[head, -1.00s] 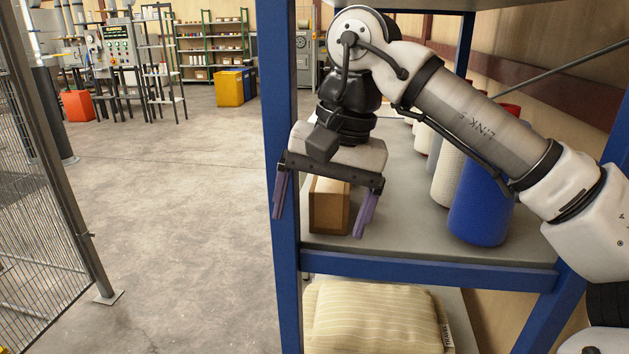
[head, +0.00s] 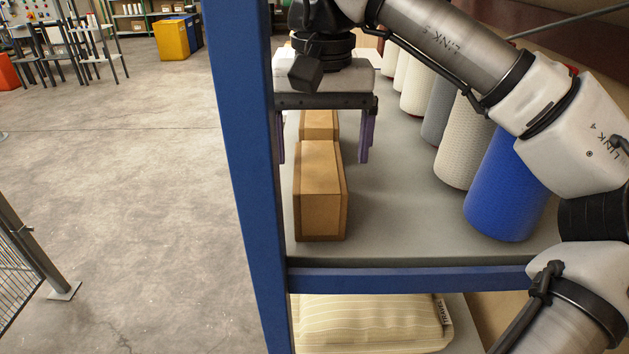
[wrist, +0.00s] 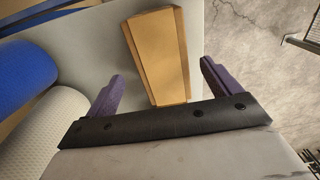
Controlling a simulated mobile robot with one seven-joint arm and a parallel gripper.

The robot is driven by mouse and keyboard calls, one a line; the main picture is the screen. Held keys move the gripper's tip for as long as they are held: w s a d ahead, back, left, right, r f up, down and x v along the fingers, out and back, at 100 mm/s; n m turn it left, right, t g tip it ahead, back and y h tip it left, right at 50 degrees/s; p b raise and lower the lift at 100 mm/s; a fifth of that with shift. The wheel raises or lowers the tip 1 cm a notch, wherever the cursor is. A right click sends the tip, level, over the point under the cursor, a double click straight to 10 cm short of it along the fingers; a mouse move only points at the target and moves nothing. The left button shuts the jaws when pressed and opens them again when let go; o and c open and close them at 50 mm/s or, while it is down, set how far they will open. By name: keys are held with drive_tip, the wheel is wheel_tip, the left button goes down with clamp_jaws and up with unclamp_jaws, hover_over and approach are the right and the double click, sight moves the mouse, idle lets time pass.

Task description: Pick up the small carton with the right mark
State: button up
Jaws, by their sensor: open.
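A small brown carton (head: 319,195) stands at the front left of the grey shelf, beside the blue post. A second brown carton (head: 319,125) stands behind it, partly hidden by the first. My gripper (head: 322,155) is open and empty above the cartons, with its purple fingers spread wider than they are. In the wrist view one carton (wrist: 158,55) lies ahead of and between the open fingers, which also show there (wrist: 163,85). I can make out no mark on either carton.
Rolls stand along the right of the shelf (head: 400,215): a blue one (head: 503,190) in front, then a cream one (head: 462,145) and several more. The blue post (head: 240,150) is close on the left. A striped pillow (head: 370,322) lies on the shelf below.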

sight(319, 163)
drive_tip(key=shift+a+f+p, duration=0.2)
drive_tip(key=shift+f+p, duration=0.15)
drive_tip(key=shift+f, duration=2.75)
drive_tip(key=shift+w, duration=0.1)
drive_tip(key=c, duration=1.2)
